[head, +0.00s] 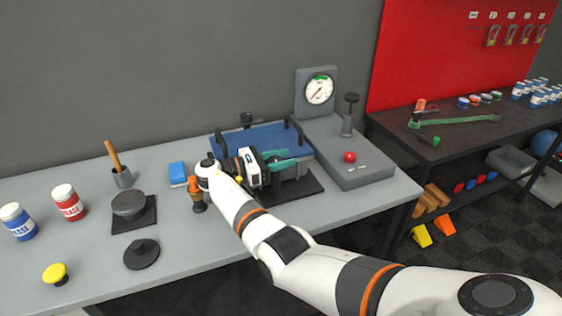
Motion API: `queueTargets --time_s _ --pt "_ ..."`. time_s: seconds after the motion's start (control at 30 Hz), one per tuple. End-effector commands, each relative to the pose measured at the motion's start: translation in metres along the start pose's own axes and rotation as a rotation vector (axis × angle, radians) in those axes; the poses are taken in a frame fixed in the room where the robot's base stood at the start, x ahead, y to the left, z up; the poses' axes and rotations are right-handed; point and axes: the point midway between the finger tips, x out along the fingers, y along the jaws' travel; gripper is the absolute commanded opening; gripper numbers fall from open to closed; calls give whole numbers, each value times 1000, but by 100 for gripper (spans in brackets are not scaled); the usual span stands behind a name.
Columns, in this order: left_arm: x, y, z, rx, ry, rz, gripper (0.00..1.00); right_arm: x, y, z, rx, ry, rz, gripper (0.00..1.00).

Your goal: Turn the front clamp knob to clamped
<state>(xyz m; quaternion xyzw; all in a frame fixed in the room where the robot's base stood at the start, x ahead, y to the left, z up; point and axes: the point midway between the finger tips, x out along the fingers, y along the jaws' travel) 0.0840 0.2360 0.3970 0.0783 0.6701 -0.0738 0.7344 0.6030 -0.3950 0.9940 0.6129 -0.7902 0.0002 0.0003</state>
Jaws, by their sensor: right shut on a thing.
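The dyno fixture stands at the back middle of the bench, with a blue top (262,134), black rails and a dark base plate (312,184). My right gripper (288,160), with teal fingers, reaches in from the left side of the fixture and lies across its front, pointing right. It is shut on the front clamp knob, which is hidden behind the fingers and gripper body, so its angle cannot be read. A black knob (247,118) shows at the fixture's back edge. My left gripper is not in view.
A grey box (350,170) with a red button (350,157), a post-mounted black knob (351,98) and a dial gauge (319,90) stands right. The front left bench has free room.

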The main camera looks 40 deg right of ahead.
Motion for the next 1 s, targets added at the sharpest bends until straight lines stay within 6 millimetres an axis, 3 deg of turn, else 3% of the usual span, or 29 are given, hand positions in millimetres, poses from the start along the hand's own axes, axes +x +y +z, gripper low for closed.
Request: queueTargets --time_s 0.27,0.3,0.43,0.77,1.0 --pt "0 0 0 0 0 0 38 1 0 0 0 -1 2 14" --pt "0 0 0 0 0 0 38 1 0 0 0 -1 2 40" --pt "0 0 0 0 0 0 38 1 0 0 0 -1 1 59" --pt "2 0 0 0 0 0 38 -3 0 1 0 -1 -1 59" --pt "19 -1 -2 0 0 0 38 -42 -1 4 0 -3 -4 59"
